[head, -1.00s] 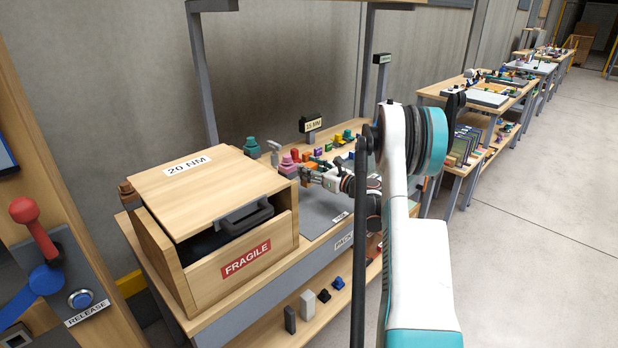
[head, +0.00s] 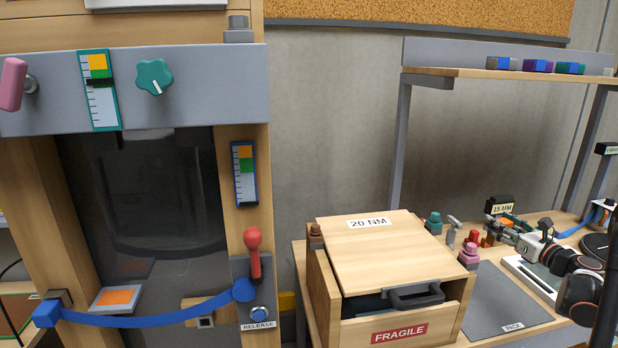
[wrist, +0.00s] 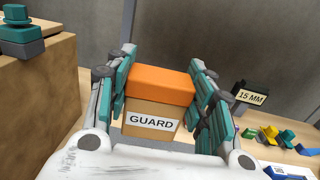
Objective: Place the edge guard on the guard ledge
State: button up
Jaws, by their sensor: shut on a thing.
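The edge guard, an orange block (wrist: 160,87), is between the two teal-padded fingers of my gripper (wrist: 163,100) in the wrist view. My gripper is shut on it. The guard ledge, a wooden block with a white GUARD label (wrist: 152,122), shows directly below the edge guard. The edge guard's underside is at the ledge's top edge; I cannot tell whether it rests there or hovers slightly. In the head view my gripper (head: 500,232) is small, at the bench behind the grey mat, and the ledge is hard to make out.
A wooden FRAGILE box (head: 400,332) with a 20 NM lid (head: 375,245) stands left of the gripper. A 15 MM sign (wrist: 252,96) and several coloured pieces (wrist: 275,137) are to the right in the wrist view. A grey mat (head: 500,310) lies clear in front.

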aim_at(116, 296)
jog(key=k+l, duration=0.1)
jog(key=k, duration=0.4)
jog(key=k+l, duration=0.15)
jog(key=k, duration=0.3)
